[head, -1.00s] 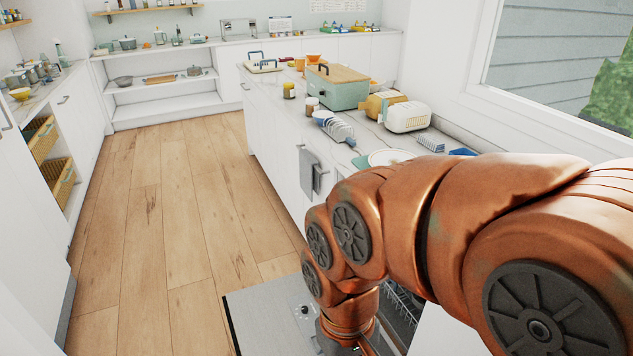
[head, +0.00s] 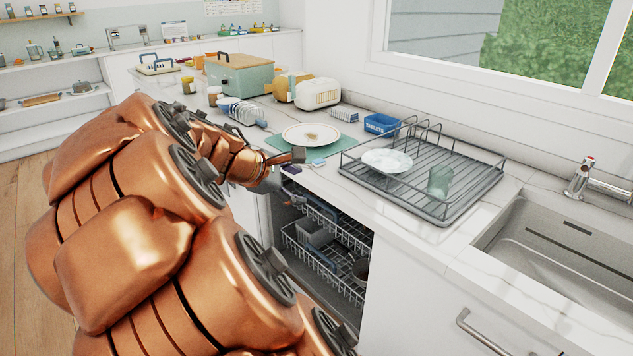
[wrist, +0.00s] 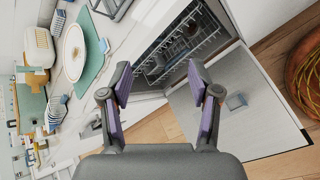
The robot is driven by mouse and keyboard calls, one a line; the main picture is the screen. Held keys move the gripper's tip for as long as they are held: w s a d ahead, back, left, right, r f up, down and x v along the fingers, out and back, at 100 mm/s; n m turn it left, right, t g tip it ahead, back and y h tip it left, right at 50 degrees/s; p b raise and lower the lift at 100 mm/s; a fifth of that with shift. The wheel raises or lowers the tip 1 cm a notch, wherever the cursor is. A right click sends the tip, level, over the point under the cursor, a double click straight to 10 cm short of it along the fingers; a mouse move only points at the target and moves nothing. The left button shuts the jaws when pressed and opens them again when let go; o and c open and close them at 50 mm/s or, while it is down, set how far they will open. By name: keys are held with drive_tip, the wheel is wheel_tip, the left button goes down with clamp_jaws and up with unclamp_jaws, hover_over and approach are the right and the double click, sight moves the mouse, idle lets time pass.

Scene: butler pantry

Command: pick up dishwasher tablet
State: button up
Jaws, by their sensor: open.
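A small pale blue block (head: 317,162), which looks like the dishwasher tablet, lies on the counter near its front edge, beside the green mat. It also shows in the wrist view (wrist: 104,46), left of my gripper. A blue box with lettering like "TABLETS" (head: 381,124) stands behind the mat. My gripper (head: 297,178) is above the counter's front edge, left of the block. In the wrist view, its purple-padded fingers (wrist: 158,76) are spread with nothing between them. A small bluish square (wrist: 236,101) is on the open dishwasher door; I cannot tell what it is.
The open dishwasher (head: 330,250) with its racks is below the counter, its door (wrist: 255,125) lowered. A white plate (head: 311,134) is on the green mat (head: 345,143). A wire dish rack (head: 468,200) stands right of it, before the sink (head: 560,245). Bare counter lies in front of the rack.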

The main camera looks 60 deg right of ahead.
drive_tip(key=w+d+f+n+h+b, duration=0.35)
drive_tip(key=w+d+n+b, duration=0.25)
drive_tip(key=d, duration=0.5)
drive_tip(key=n+h+b, duration=0.2)
drive_tip(key=n+b, duration=0.1)
drive_tip(key=n, duration=0.2)
approach(316, 163)
drive_tip(key=x, duration=0.2)
drive_tip(key=shift+t, duration=0.4)
drive_tip(key=shift+b+x, duration=0.45)
drive_tip(key=shift+x, duration=3.45)
drive_tip(key=shift+r, duration=0.15)
drive_tip(key=shift+s+d, duration=0.1)
drive_tip(key=shift+s, duration=0.05)
drive_tip(key=c, duration=1)
